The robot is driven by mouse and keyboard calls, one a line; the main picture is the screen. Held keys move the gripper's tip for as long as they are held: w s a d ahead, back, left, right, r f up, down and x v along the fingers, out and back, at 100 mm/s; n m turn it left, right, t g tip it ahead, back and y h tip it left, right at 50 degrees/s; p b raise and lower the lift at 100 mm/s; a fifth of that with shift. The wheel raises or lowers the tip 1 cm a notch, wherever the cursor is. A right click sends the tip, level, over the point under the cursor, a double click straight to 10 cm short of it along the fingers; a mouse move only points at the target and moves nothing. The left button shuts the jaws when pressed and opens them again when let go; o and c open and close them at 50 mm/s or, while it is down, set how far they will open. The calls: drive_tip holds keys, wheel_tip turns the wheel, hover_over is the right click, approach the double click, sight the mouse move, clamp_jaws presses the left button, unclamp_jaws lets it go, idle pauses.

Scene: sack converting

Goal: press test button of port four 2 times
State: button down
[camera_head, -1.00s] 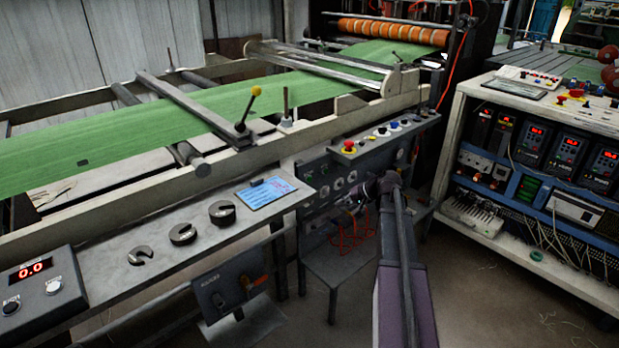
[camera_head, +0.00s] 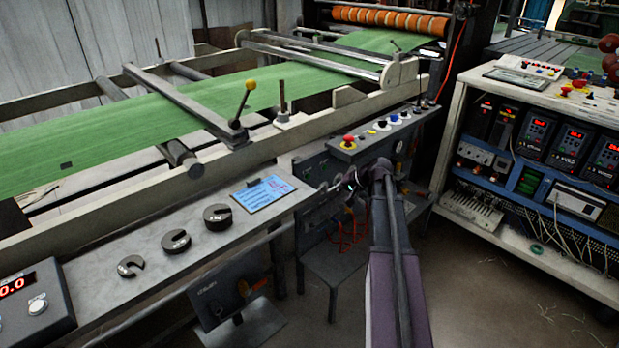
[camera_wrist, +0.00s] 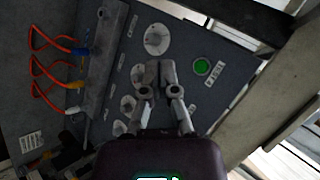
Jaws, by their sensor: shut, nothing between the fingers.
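In the wrist view, a dark grey panel (camera_wrist: 118,120) carries several round pale ports in a slanting row, the largest port (camera_wrist: 157,39) at the top. A round green button (camera_wrist: 201,66) sits beside a small white label (camera_wrist: 214,73) that seems to read TEST. Port numbers are too small to read. My gripper (camera_wrist: 160,66) is shut and empty, its fingertips over the panel, left of the green button and just below the largest port. Contact cannot be told. In the head view my gripper (camera_head: 352,182) is partly hidden by my arm, which covers much of the panel.
A pale machine beam (camera_wrist: 245,115) runs close to the right. In the head view, a control box with a red button (camera_head: 348,141) stands above the panel, and an equipment cabinet (camera_head: 452,130) stands right.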

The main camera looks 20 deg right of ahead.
drive_tip(key=shift+w, duration=0.15)
approach(305, 181)
drive_tip(key=shift+w+a+f, duration=0.3)
drive_tip(key=shift+a+f, duration=0.1)
drive_tip(key=shift+f, duration=0.35)
drive_tip(key=shift+w+a+f, duration=0.35)
drive_tip(key=shift+a+f, duration=0.05)
drive_tip(key=shift+f, duration=0.3)
drive_tip(key=shift+w+a+f, duration=0.3)
drive_tip(key=shift+a+f, duration=0.1)
drive_tip(key=shift+f, duration=0.35)
drive_tip(key=shift+w+a, duration=0.3)
drive_tip(key=shift+w, duration=0.5)
idle(1.0)
drive_tip(key=shift+s, duration=0.1)
idle(0.3)
drive_tip(key=shift+s+d, duration=0.25)
drive_tip(key=shift+s, duration=0.45)
drive_tip(key=shift+s+d, duration=0.3)
drive_tip(key=shift+s, duration=0.5)
drive_tip(key=shift+s+d, duration=0.25)
drive_tip(key=shift+s, duration=0.5)
drive_tip(key=shift+s+d, duration=0.3)
drive_tip(key=shift+s, duration=0.5)
